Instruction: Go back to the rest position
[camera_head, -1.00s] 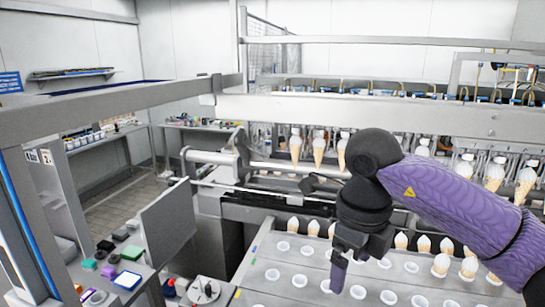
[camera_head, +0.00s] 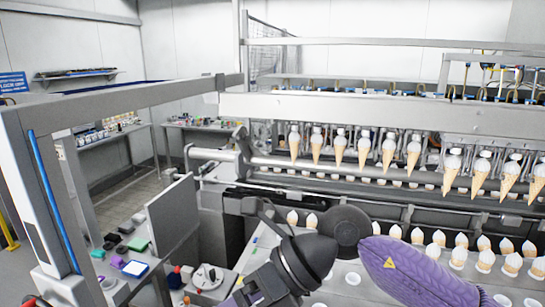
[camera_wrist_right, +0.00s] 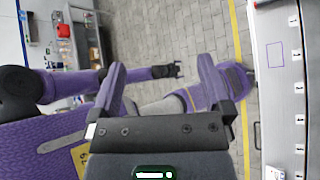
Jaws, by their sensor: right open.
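My right arm (camera_head: 415,270), purple with black joints, crosses the lower right of the head view. Its black wrist part (camera_head: 300,262) hangs at the bottom centre, and its fingers are not clear there. In the right wrist view my right gripper (camera_wrist_right: 161,72) is open, with two purple fingers apart and nothing between them. Beyond the fingers, that view shows the tiled floor and purple parts of my own body. A small dark gripper (camera_wrist_right: 168,70) at the end of another purple arm of mine also shows there; its jaws are too small to judge.
A conveyor with cone holders and several filled cones (camera_head: 460,250) lies behind and right of my arm. More cones (camera_head: 390,150) hang along the machine's rail. A side table (camera_head: 115,285) with small coloured items stands at the lower left. The wrist view shows open floor (camera_wrist_right: 210,30).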

